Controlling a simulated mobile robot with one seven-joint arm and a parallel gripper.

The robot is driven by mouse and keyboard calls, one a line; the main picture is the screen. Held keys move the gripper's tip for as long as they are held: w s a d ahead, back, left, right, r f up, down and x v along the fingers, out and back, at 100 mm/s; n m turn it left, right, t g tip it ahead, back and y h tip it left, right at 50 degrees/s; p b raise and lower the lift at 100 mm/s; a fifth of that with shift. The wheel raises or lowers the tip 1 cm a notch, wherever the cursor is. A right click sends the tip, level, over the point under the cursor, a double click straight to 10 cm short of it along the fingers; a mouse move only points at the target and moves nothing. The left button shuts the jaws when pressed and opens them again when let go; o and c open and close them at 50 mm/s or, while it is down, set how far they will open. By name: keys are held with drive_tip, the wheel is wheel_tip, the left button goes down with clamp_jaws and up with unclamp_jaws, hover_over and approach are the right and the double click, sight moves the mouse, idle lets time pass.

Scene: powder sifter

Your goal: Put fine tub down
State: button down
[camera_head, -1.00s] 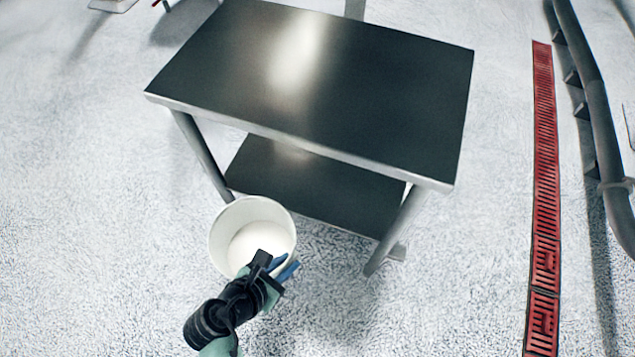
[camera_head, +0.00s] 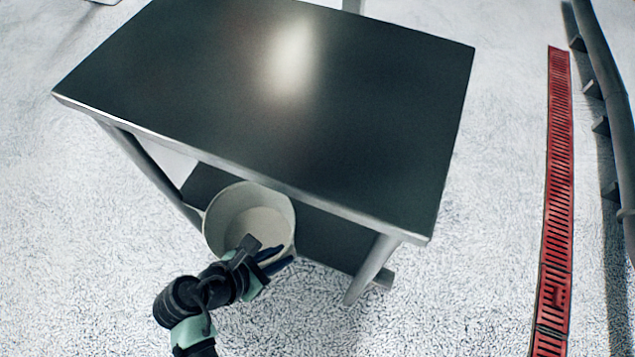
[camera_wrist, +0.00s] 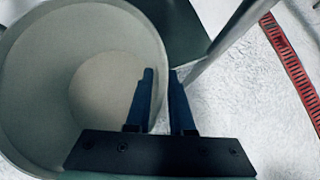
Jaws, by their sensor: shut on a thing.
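The fine tub (camera_head: 222,225) is a round, open, off-white tub in the head view, upright or nearly so. My gripper (camera_head: 268,257) is shut on its near right wall. In the wrist view the tub (camera_wrist: 50,75) fills the left side, and the gripper's blue fingers (camera_wrist: 164,100) straddle the wall, one inside and one outside. A pale, flat surface shows inside the tub; I cannot tell whether it is powder or the bare bottom. The tub is at the front edge of the steel table (camera_head: 370,110), overlapping its lower shelf in the picture.
The table's dark top is bare. Its lower shelf (camera_head: 325,240) shows behind the tub, between the front legs (camera_head: 371,270). A red floor grate (camera_head: 558,190) and grey pipes (camera_head: 610,90) run along the right. The speckled floor around is open.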

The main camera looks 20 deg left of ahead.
drive_tip(key=w+d+f+b, duration=0.1)
drive_tip(key=w+d+b, duration=0.2)
drive_tip(key=w, duration=0.4)
drive_tip(key=w+d+f+b, duration=0.2)
drive_tip(key=w+d+b, duration=0.1)
drive_tip(key=w, duration=0.5)
drive_tip(key=shift+w+d+b, duration=0.2)
drive_tip(key=shift+d+b, duration=0.15)
drive_tip(key=shift+b, duration=0.25)
drive_tip(key=shift+f, duration=0.15)
drive_tip(key=c, duration=1.2)
unclamp_jaws()
drive_tip(key=shift+s+f, duration=0.1)
drive_tip(key=shift+f, duration=0.1)
drive_tip(key=o, duration=0.4)
